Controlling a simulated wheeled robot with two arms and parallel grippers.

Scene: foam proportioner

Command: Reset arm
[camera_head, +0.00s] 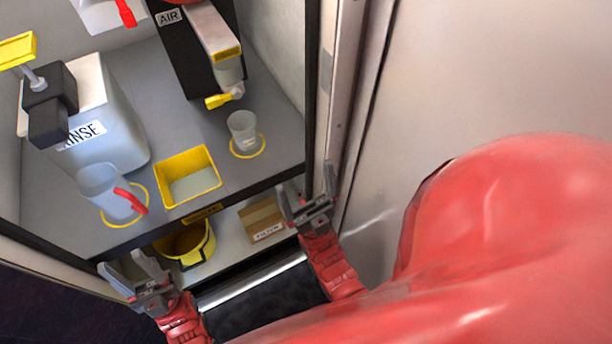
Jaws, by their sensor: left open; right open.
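My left gripper (128,271) is open and empty at the lower left, in front of the cabinet's front edge. My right gripper (305,193) is open and empty near the right post of the cabinet, in front of the shelf edge. Both red forearms reach up from the bottom of the picture. Neither gripper appears to hold anything. A large red part of my own arm fills the lower right and hides what lies behind it.
The grey shelf (225,165) holds a rinse tank (115,130), a jug with red handle (100,187), a yellow bin (188,163) and a clear cup (242,127) below the AIR unit (180,55). Below are a yellow bucket (190,243) and a cardboard box (262,217).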

